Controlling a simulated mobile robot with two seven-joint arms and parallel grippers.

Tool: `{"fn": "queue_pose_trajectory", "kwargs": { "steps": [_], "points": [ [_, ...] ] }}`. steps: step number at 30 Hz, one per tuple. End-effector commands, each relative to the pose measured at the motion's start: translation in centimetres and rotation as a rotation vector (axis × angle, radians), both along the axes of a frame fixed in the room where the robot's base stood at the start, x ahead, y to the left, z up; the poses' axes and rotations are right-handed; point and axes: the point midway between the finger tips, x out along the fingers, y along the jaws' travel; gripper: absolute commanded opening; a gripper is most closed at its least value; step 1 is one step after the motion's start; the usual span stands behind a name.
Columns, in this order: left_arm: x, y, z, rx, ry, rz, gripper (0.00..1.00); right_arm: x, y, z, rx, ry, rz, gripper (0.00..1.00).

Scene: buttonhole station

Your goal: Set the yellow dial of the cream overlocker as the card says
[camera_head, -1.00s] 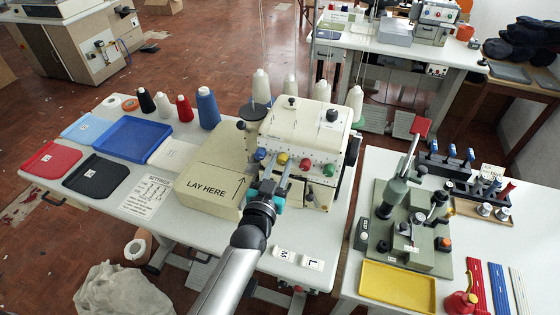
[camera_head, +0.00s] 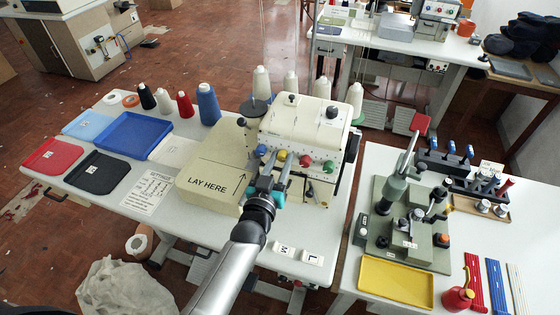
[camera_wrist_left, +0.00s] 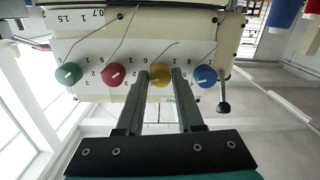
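The cream overlocker (camera_head: 300,125) stands on the near table. Its front carries a row of blue, yellow, red and green dials. The yellow dial (camera_head: 281,155) also shows in the left wrist view (camera_wrist_left: 159,78), with a short white mark. My left gripper (camera_head: 276,166) is at the dial, its two fingers (camera_wrist_left: 160,82) apart, one on each side. I cannot tell whether they touch it. The settings card (camera_head: 152,190) lies left of the machine; its lines are too small to read. My right gripper is not in view.
The blue dial (camera_wrist_left: 205,76) and red dial (camera_wrist_left: 113,76) sit close on either side of the fingers. The "LAY HERE" block (camera_head: 212,182) is left of my arm. White L and M tiles (camera_head: 312,259) lie near the front edge. A green press (camera_head: 400,215) stands on the right table.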

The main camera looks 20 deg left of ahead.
Motion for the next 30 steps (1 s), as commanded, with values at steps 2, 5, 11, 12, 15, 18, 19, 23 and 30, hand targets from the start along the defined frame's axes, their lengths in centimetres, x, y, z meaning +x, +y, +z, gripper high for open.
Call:
{"fn": "queue_pose_trajectory", "kwargs": {
  "steps": [2,5,11,12,15,18,19,23,30],
  "points": [
    [0.0,0.0,0.0,0.001,0.0,0.0,0.47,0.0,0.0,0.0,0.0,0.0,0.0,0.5],
    [0.0,0.0,0.0,0.001,0.0,0.0,0.58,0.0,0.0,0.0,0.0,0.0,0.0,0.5],
    [0.0,0.0,0.0,0.001,0.0,0.0,0.63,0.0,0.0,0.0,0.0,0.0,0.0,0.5],
    [0.0,0.0,0.0,0.001,0.0,0.0,0.63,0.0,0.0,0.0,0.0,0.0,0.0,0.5],
    [-0.2,0.0,0.0,0.001,0.001,0.0,0.63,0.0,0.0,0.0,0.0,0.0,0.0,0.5],
    [-0.8,0.0,0.0,0.001,0.002,0.0,0.63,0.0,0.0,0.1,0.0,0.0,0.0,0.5],
    [-1.1,0.0,0.0,0.001,0.002,0.0,0.63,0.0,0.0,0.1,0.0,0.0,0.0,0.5],
    [-2.9,0.0,0.1,0.001,0.003,0.0,0.63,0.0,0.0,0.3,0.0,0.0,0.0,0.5],
    [-7.1,0.0,0.1,0.002,0.003,0.0,0.63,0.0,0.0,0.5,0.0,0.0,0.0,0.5]
  ]
}}
